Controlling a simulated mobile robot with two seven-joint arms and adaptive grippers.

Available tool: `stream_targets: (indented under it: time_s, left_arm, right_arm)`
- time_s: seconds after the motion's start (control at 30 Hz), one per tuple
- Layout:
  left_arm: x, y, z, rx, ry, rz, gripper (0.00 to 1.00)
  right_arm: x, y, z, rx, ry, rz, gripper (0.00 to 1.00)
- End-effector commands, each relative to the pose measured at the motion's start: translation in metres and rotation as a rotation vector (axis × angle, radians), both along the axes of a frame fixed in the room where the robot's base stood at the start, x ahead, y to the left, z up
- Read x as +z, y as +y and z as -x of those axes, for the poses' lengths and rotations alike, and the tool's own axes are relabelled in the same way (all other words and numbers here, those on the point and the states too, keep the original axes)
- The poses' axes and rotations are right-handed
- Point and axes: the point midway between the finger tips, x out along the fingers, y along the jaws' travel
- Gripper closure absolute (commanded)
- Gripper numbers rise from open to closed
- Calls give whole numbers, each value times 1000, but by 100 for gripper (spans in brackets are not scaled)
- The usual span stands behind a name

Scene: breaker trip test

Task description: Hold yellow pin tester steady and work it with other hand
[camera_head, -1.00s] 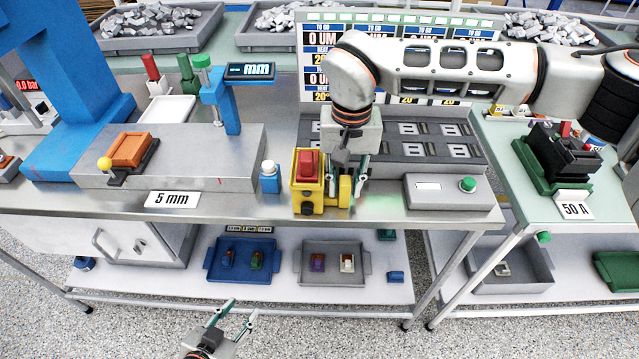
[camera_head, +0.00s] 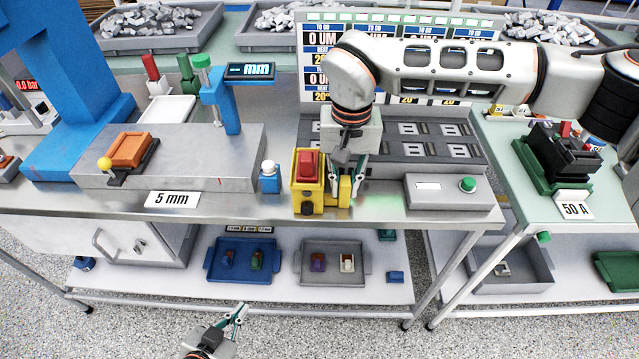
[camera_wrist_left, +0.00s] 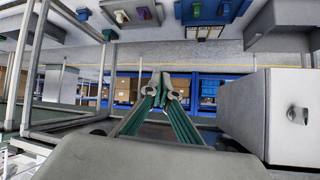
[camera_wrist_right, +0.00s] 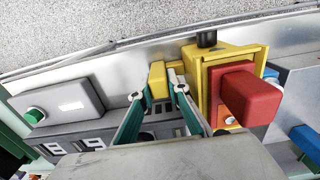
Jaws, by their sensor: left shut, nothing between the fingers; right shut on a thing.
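The yellow pin tester (camera_head: 309,197) with a red block on top (camera_head: 308,165) stands at the front edge of the steel bench in the head view. It also shows in the right wrist view (camera_wrist_right: 234,60), with a smaller yellow part (camera_wrist_right: 157,80) beside it. My right gripper (camera_head: 345,190) is at the tester's right side, its fingers shut on part of it; the gripped spot is partly hidden. My left gripper (camera_head: 240,310) is shut and empty, low in front of the bench, away from the tester.
A grey box with a green button (camera_head: 467,185) stands right of the tester. A small blue item with a white top (camera_head: 269,177) stands close on its left, beside the grey block with an orange tray (camera_head: 131,150). Trays (camera_head: 335,262) sit on the lower shelf.

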Motion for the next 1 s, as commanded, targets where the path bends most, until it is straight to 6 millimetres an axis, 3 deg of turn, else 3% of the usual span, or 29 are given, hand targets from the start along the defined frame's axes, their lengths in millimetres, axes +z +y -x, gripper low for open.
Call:
stream_targets:
  time_s: [0.77, 0.87, 1.0]
  left_arm:
    - [2, 0, -1, -4, -5, -4, 100]
    - [12, -4, -7, -24, -42, -14, 100]
    - [47, -20, -23, -94, -164, -38, 100]
  right_arm:
    - [0, 0, 0, 0, -1, -1, 100]
    - [0, 0, 0, 0, -1, -1, 100]
    - [0, 0, 0, 0, -1, -1, 100]
